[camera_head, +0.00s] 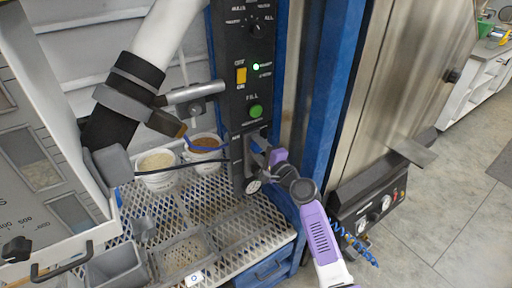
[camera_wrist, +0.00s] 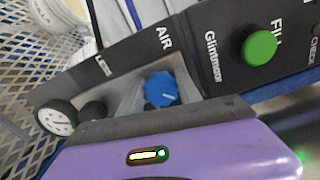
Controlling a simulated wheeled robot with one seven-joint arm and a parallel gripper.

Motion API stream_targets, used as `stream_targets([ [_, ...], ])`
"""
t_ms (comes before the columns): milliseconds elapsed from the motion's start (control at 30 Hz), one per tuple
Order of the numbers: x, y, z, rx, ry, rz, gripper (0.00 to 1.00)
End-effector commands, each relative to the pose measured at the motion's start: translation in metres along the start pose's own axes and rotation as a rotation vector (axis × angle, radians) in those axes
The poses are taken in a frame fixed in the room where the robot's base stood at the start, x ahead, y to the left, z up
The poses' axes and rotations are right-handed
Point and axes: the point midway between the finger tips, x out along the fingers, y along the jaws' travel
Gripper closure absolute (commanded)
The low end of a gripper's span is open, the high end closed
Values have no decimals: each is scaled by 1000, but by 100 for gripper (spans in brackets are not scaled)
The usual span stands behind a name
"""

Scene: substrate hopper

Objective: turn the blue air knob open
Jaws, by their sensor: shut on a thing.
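The blue air knob (camera_wrist: 160,89) shows in the wrist view on the black control panel (camera_wrist: 85,78), just below the white "AIR" label. A short pale mark on the knob's face runs slanted. My gripper (camera_wrist: 163,98) is shut on the knob, with grey fingers beside it and the purple hand filling the bottom of the view. In the head view my gripper (camera_head: 263,152) reaches the lower part of the panel from the right, and the hand largely hides the knob there.
A green button (camera_wrist: 259,47) marked FILL sits near the knob. A round gauge (camera_head: 253,186) is at the panel's lower end. White tubs (camera_head: 157,179) stand on the mesh shelf at left. A blue post (camera_head: 328,100) and steel cabinet (camera_head: 390,90) stand at right.

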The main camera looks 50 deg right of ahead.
Motion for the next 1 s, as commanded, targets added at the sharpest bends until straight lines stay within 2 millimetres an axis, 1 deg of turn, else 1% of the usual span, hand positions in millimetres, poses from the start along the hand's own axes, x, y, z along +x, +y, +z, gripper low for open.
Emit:
stream_targets([
  [200,0,1,0,-3,0,2,99],
  [233,0,1,0,-3,0,2,55],
  [300,0,1,0,-2,0,2,41],
  [333,0,1,0,-2,0,2,37],
  [600,0,0,0,-1,0,1,37],
  [700,-4,1,0,-1,0,2,37],
  [833,-19,2,0,-2,1,2,37],
  [1000,-47,2,0,-1,0,3,37],
])
